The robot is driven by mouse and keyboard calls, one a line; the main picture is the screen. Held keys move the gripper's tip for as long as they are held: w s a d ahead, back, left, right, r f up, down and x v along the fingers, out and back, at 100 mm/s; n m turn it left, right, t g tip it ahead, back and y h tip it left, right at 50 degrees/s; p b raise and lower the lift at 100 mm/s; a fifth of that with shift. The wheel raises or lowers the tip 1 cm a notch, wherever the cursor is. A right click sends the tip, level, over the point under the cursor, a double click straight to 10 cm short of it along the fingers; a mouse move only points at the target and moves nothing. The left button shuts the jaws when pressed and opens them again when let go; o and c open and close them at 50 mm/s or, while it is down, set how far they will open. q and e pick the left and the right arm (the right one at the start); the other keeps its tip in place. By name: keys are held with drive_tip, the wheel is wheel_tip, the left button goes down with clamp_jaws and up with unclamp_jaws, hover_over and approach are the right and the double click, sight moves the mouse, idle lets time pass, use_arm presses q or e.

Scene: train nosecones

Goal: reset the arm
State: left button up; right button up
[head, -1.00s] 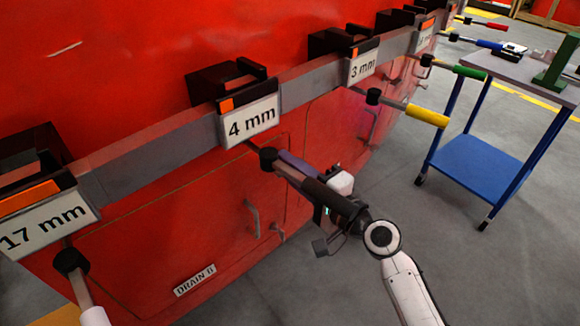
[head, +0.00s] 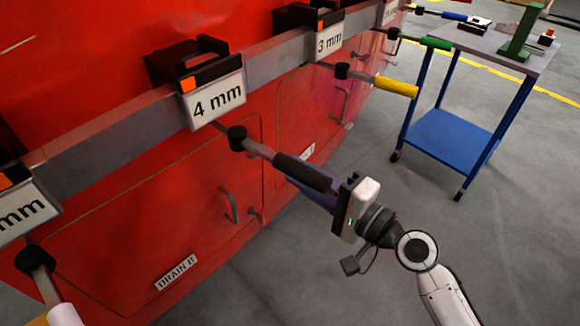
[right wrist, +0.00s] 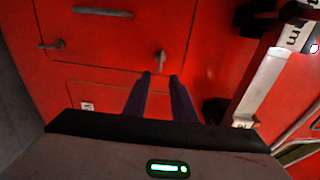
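My right arm comes in from the lower right in the head view. Its gripper (head: 297,183) has purple fingers and lies beside a black-handled tool (head: 299,170) that hangs at the 4 mm label (head: 215,99). In the head view the fingers partly hide behind the black handle. In the right wrist view the two fingers (right wrist: 160,78) are apart, with only red panel seen between them, so the gripper is open and empty. My left gripper is in neither view.
A grey rail (head: 115,132) with black holders runs along the red nosecone (head: 90,50). Other tools hang from it, including a yellow-handled one (head: 397,87) and a white-handled one (head: 65,315). A blue cart (head: 450,143) stands at the right. Grey floor between is clear.

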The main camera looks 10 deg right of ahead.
idle(0.4)
drive_tip(key=s+d+f+n+g+h, duration=0.1)
drive_tip(key=s+d+f+n+h, duration=0.2)
drive_tip(key=f, duration=0.6)
drive_tip(key=s+d+f+n+g+h, duration=0.1)
drive_tip(key=s+f+n+h, duration=0.1)
drive_tip(key=s+f, duration=0.5)
drive_tip(key=s+d+f+n+g+h, duration=0.1)
drive_tip(key=s+d+f+n+h, duration=0.1)
drive_tip(key=s+f, duration=0.4)
drive_tip(key=s+d+f+n+g+h, duration=0.2)
drive_tip(key=s+f+n, duration=0.3)
drive_tip(key=f, duration=0.3)
drive_tip(key=shift+s+d, duration=0.45)
drive_tip(key=shift+d, duration=0.4)
